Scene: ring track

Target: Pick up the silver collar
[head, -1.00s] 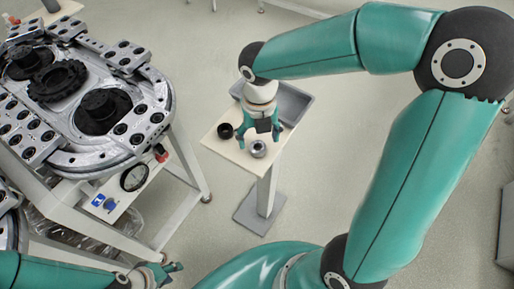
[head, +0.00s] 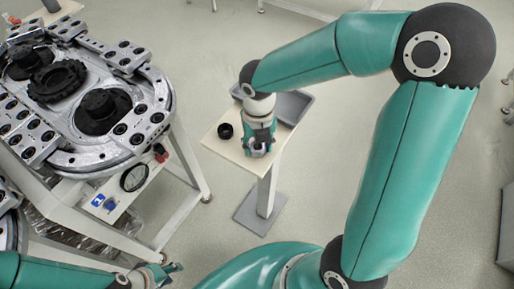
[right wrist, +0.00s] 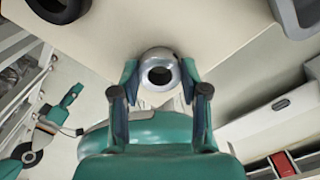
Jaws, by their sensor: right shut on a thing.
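The silver collar (right wrist: 160,70) is a shiny ring with a dark hole. It is near the front edge of the small table (head: 225,147), between the fingers of my right gripper (right wrist: 160,82). The right fingers are shut on its two sides. In the head view the collar (head: 258,146) is partly covered by my right gripper (head: 257,148). I cannot tell whether it still touches the tabletop. My left gripper (head: 172,268) is at the lower left of the head view, away from the table. Its fingers look apart, with nothing between them.
A black ring (head: 225,131) lies on the small table left of my right gripper; it also shows in the right wrist view (right wrist: 60,8). A grey tray (head: 292,106) is at the table's back right. A large ring track (head: 75,85) on a white frame stands at the left.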

